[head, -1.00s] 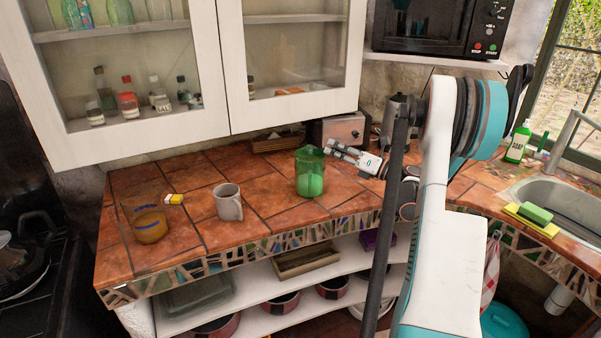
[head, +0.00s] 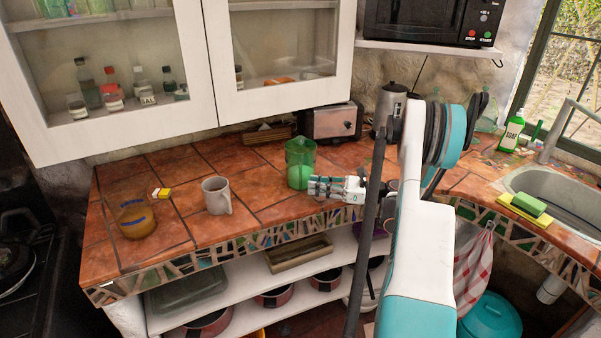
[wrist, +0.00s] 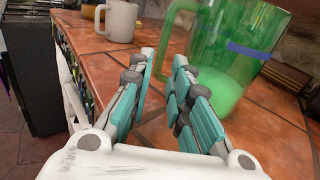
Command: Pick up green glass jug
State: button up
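The green glass jug (head: 299,165) stands upright on the tiled counter in the head view, with a bright green patch low in it. In the wrist view the jug (wrist: 237,50) is large at the upper right, with its handle toward the left and a blue mark on its side. My gripper (head: 314,188) is just to the right of the jug's lower part in the head view.
A grey mug (head: 215,196) and an amber glass jar (head: 136,219) stand left on the counter (head: 262,208). A toaster (head: 333,122) is behind the jug. White cabinets (head: 130,135) hang above.

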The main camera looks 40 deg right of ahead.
aim_at(300, 188)
jog(key=shift+r+b+x, duration=0.15)
jog(key=shift+b+x, duration=0.35)
jog(key=shift+x, duration=1)
jog(key=shift+r+b+x, duration=0.2)
jog(key=shift+b+x, duration=0.3)
jog(key=shift+x, duration=0.95)
jog(key=shift+s, duration=0.1)
grip_shut()
